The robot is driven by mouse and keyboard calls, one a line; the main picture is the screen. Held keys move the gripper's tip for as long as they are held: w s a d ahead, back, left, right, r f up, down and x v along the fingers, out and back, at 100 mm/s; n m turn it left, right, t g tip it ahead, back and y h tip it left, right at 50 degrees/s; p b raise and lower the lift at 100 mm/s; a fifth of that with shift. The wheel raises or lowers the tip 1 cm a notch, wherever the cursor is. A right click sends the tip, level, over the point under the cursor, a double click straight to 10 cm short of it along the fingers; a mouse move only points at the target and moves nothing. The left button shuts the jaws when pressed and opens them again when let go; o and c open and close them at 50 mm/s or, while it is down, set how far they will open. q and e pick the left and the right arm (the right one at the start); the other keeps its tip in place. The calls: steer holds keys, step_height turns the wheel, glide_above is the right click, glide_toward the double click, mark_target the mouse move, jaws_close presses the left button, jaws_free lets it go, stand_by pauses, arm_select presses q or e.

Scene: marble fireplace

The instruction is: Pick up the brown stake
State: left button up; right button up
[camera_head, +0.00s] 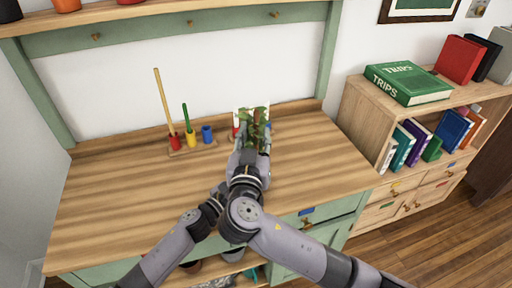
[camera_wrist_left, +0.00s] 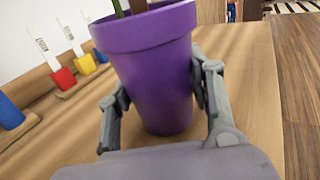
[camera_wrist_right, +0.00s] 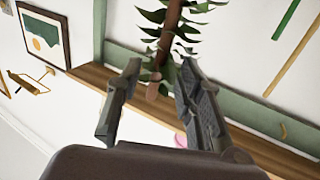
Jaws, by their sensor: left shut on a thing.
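The brown stake (camera_wrist_right: 168,38) has green leaves along it and runs down between the fingers of my right gripper (camera_wrist_right: 155,95) in the right wrist view. Those fingers stand apart, with no clear contact on the stake. In the left wrist view, the stake's lower part (camera_wrist_left: 138,6) rises from a purple pot (camera_wrist_left: 155,70), beside a green stem. My left gripper (camera_wrist_left: 158,95) is shut on the pot, one finger on each side. In the head view, the leafy plant shows beyond my right gripper (camera_head: 251,140). My arms hide the pot and left gripper there.
A holder (camera_head: 195,148) with red, yellow and blue cups stands at the back of the wooden counter (camera_head: 120,210); two cups hold sticks. Another holder (camera_wrist_left: 70,92) has cups with white upright pieces. A bookcase (camera_head: 352,115) stands at the right. The counter's left side is clear.

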steer(key=shift+w+d, duration=0.15)
steer(key=shift+w, duration=1.1)
steer(key=shift+c, duration=0.5)
jaws_close()
